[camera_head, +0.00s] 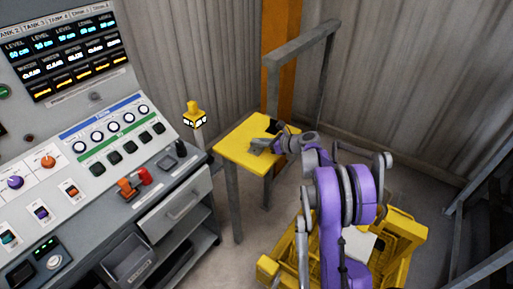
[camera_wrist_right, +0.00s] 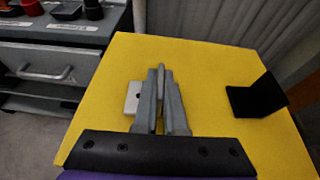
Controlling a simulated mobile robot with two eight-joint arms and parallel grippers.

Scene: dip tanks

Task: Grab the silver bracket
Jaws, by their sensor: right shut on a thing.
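The silver bracket (camera_wrist_right: 132,98) is on the yellow table (camera_wrist_right: 210,65) in the right wrist view. One flat light-grey plate of it shows left of the fingers, and a thin upright part stands between the fingertips. My right gripper (camera_wrist_right: 160,85) is shut on that upright part; the fingers hide the rest. In the head view my right gripper (camera_head: 259,146) is low over the yellow table (camera_head: 234,152), and the bracket cannot be told apart from the fingers. My left gripper is not in view.
A black bracket (camera_wrist_right: 256,98) stands on the table to the right of my right gripper, apart from it. A grey metal frame (camera_head: 302,50) rises behind the table. The control console (camera_head: 120,140) with a drawer is at the left. The near part of the tabletop is clear.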

